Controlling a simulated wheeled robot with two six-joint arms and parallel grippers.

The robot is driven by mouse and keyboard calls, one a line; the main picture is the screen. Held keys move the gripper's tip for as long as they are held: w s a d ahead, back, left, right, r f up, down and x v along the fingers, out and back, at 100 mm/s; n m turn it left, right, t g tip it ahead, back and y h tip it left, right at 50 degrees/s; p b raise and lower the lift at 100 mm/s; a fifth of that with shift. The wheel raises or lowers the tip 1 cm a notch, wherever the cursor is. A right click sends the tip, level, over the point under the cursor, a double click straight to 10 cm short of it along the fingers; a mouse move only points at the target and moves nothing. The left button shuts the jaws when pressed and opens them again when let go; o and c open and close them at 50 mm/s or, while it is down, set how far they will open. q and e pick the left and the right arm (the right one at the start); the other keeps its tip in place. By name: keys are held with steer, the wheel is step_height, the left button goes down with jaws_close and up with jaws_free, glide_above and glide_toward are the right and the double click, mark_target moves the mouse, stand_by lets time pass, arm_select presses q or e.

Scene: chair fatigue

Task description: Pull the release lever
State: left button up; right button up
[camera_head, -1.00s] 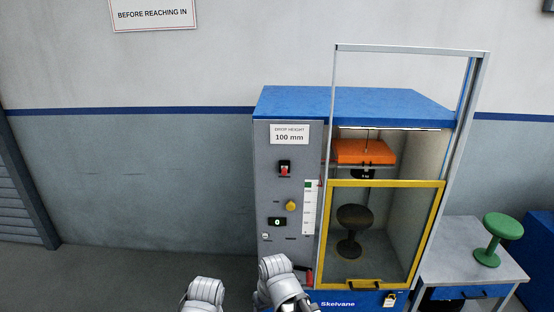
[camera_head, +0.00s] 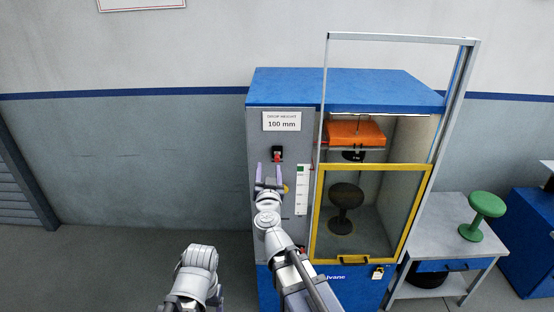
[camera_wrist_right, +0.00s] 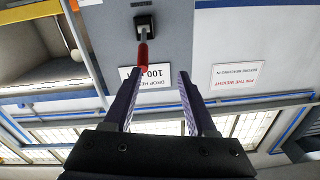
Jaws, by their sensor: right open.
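A small red-tipped lever in a black housing (camera_head: 277,154) is on the grey front panel of the blue-topped test machine, below the "100 mm" sign. It also shows in the upside-down right wrist view, where its red handle (camera_wrist_right: 143,54) points toward my gripper. My right gripper (camera_head: 269,176) is open and empty, just below the lever in the head view. In the right wrist view the fingers (camera_wrist_right: 160,76) stand apart, and the handle's tip is close to the left finger's tip. I cannot tell whether they touch. My left arm shows at the bottom, its gripper out of sight.
A yellow-framed guard door (camera_head: 317,215) covers the chamber, with a dark stool (camera_head: 346,196) inside and an orange weight (camera_head: 356,132) above. A side table (camera_head: 425,252) holds a green stool (camera_head: 486,206). The floor to the left is clear.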

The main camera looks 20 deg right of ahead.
mark_target(277, 159)
steer(key=shift+m+g+h, duration=0.4)
steer(key=shift+m+h, duration=0.3)
steer(key=shift+h, duration=0.2)
steer(key=shift+w+d+f, duration=0.1)
steer(key=shift+w+d, duration=0.65)
steer(key=shift+w, duration=0.4)
steer(key=shift+w+d+f, duration=0.1)
steer(key=shift+w+d, duration=0.7)
steer(key=shift+w, duration=0.35)
steer(key=shift+w+d+f, duration=0.1)
steer(key=shift+w+d, duration=0.65)
steer(key=shift+w, duration=0.4)
steer(key=shift+c, duration=0.4)
jaws_close()
